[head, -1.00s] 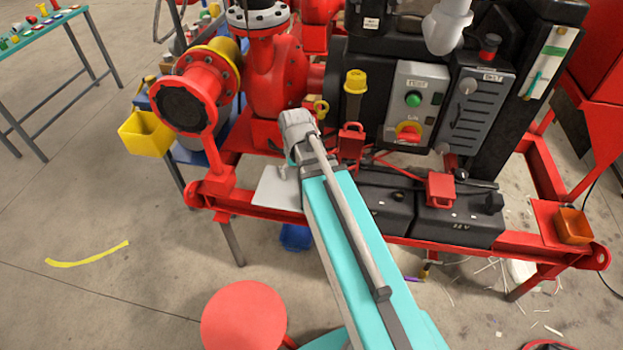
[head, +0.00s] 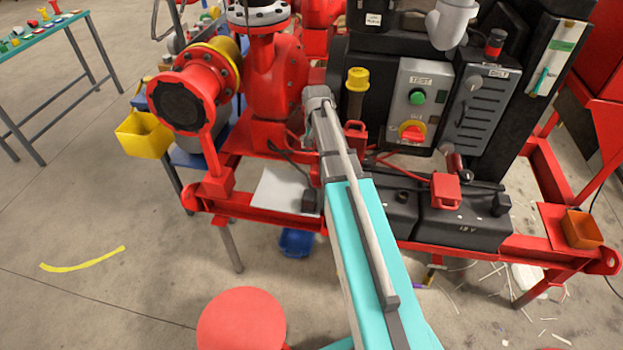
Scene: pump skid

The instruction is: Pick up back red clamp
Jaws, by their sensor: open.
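Two red clamps sit around the black batteries at the front of the skid. The back red clamp (head: 355,132) stands just right of my arm's far end, below the yellow-capped post, and its lower part is hidden by my arm. The other red clamp (head: 446,190) sits on top of the front battery (head: 465,228), further right and nearer. My arm reaches from the bottom of the view up to the pump. My gripper is hidden behind the arm's end, so I cannot see its jaws or how near they are to the back clamp.
A control box (head: 413,105) with a green and a red button stands behind the clamps. A red pump flange (head: 180,105) and a yellow bin (head: 144,135) are at the left. A red frame rail (head: 400,243) runs along the front. A red stool (head: 242,320) stands below.

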